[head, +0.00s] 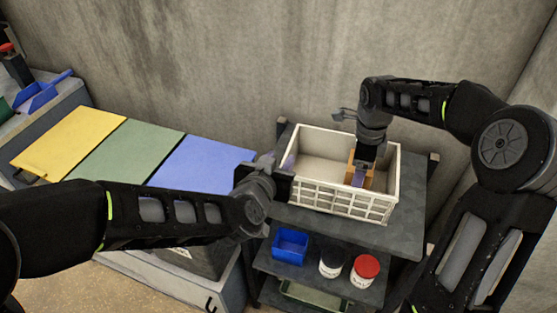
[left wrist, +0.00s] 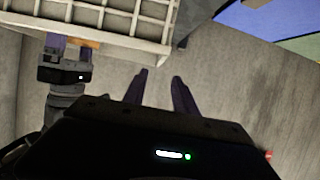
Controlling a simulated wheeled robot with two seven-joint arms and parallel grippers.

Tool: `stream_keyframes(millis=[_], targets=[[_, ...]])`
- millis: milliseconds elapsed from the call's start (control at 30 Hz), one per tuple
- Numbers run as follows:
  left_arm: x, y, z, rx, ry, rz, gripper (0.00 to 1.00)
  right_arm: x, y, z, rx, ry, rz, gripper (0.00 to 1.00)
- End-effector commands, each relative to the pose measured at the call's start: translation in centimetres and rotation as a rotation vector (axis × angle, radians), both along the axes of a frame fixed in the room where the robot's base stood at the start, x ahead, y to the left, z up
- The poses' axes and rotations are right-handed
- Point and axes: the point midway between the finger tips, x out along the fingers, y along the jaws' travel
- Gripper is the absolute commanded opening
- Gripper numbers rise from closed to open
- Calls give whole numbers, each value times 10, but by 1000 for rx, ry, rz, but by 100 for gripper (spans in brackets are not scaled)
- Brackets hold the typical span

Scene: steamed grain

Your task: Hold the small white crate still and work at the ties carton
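The small white crate (head: 341,203) stands upright on the dark shelf top; its slatted side also shows in the left wrist view (left wrist: 118,22). An orange-brown carton (head: 351,160), taken as the ties carton, sits inside toward the crate's right end. My right gripper (head: 360,176) reaches down into the crate at the carton, a purple finger in front of it; its grip is hidden. My left gripper (head: 285,174) is at the crate's left end. In the left wrist view its fingers (left wrist: 161,75) are apart, with nothing visible between them, close to the crate's corner; contact is unclear.
The shelf below holds a blue bin (head: 290,245), a dark-lidded jar (head: 332,262) and a red-lidded jar (head: 365,270). A bench at left carries yellow (head: 68,142), green (head: 130,152) and blue (head: 203,163) panels. The wall is close behind. The shelf top right of the crate is bare.

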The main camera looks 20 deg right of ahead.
Motion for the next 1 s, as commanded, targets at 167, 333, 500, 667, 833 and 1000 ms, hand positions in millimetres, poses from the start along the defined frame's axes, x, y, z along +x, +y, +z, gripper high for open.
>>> stream_keyframes(millis=[167, 333, 500, 667, 833, 1000], targets=[[-2, 1, 1, 1, -1, 0, 34, 0, 0, 0, 0, -1, 0, 21], [-21, 13, 4, 1, -2, -2, 34, 0, 0, 0, -1, -1, 0, 21], [-23, 16, 3, 1, 1, 0, 34, 0, 0, 0, -1, -1, 0, 21], [-23, 15, 3, 1, 1, 0, 34, 0, 0, 0, -1, -1, 0, 21], [-17, 11, 0, 1, 1, 0, 34, 0, 0, 0, -1, -1, 0, 21], [0, 0, -9, 1, 2, 1, 34, 0, 0, 0, -1, -1, 0, 21]])
